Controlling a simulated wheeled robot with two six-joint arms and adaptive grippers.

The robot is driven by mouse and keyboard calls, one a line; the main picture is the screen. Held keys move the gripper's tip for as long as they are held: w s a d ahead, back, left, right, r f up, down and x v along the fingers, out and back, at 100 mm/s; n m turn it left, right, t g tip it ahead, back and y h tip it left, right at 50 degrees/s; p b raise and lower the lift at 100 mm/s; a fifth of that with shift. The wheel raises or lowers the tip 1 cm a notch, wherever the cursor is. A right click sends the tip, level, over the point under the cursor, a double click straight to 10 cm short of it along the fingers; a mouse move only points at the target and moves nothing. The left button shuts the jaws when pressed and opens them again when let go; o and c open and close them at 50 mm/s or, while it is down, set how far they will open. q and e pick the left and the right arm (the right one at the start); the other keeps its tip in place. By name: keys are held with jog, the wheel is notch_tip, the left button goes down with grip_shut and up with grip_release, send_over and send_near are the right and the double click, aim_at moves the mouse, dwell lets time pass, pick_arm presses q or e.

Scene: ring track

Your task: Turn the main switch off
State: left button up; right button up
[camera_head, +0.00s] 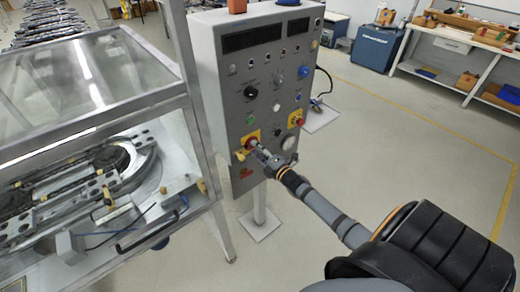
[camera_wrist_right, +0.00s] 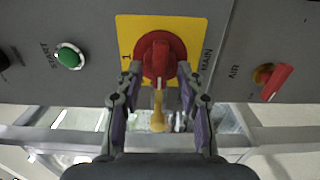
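The main switch is a red rotary knob (camera_wrist_right: 159,55) on a yellow plate (camera_wrist_right: 128,32) marked MAIN, and its raised handle stands upright in the right wrist view. A yellow tag-like piece (camera_wrist_right: 158,112) hangs below the knob. In the head view the knob (camera_head: 251,143) sits low on the grey control panel (camera_head: 236,88). My right gripper (camera_wrist_right: 160,72) is open, with one fingertip on each side of the knob; I cannot tell if they touch it. It also shows at the switch in the head view (camera_head: 259,152). My left gripper is not in view.
A green START button (camera_wrist_right: 70,56) is left of the switch and a red AIR switch (camera_wrist_right: 276,80) right of it. A glass-covered machine (camera_head: 85,80) stands close on the left. Floor to the right is clear up to a workbench (camera_head: 455,50).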

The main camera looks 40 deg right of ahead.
jog(key=s+d, duration=0.1)
jog(key=s, duration=1.1)
jog(key=shift+f, duration=0.1)
jog(key=s+d+f+m+g+h, duration=0.1)
jog(key=s+f+m+g, duration=0.3)
jog(key=f, duration=0.6)
jog(key=s+d+f+m+g+h, duration=0.1)
jog(key=s+f+m+g, duration=0.15)
jog(key=s+f, duration=0.6)
jog(key=s+d+f+m+g+h, duration=0.15)
jog(key=f+m, duration=0.35)
jog(key=f, duration=0.7)
jog(key=s+a+f+m+g, duration=0.2)
jog(key=s+a+f+g, duration=0.1)
jog(key=s, duration=0.4)
jog(key=s+a+f+m+g+y, duration=0.1)
jog(key=s+a+f+m+g, duration=0.1)
jog(key=s+a+f, duration=0.3)
jog(key=s+a+f+m+g, duration=0.3)
jog(key=s+a+f, duration=0.2)
jog(key=s, duration=0.6)
notch_tip(320, 180, down, 2)
jog(key=shift+f+g, duration=0.2)
jog(key=shift+g, duration=0.2)
